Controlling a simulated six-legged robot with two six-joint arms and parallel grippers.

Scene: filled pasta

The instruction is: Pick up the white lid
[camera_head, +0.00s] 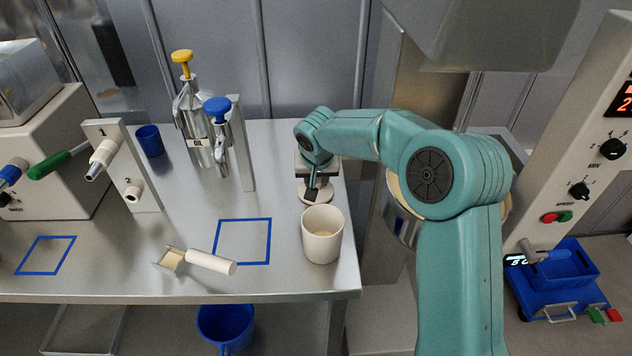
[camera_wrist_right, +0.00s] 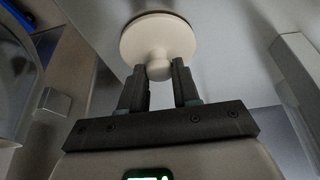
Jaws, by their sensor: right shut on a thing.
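The white lid (camera_head: 318,198) is a round disc with a knob. In the head view it is at or just above the steel table near its right edge, behind the white cup (camera_head: 321,235); I cannot tell if it touches the table. In the right wrist view the lid (camera_wrist_right: 150,32) shows its disc beyond its knob, with the fingers on either side of the knob. My right gripper (camera_wrist_right: 159,76) is shut on the knob; in the head view the gripper (camera_head: 313,190) is above the lid, partly hidden by its own wrist. My left gripper is out of view.
The cup stands open close in front of the lid. A scoop (camera_head: 209,262) lies at the table's front (camera_head: 300,286). Pump bottles (camera_head: 196,125) and an upright plate (camera_head: 240,145) stand left of the lid. A metal pot (camera_head: 402,222) is right of the table, partly behind my arm.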

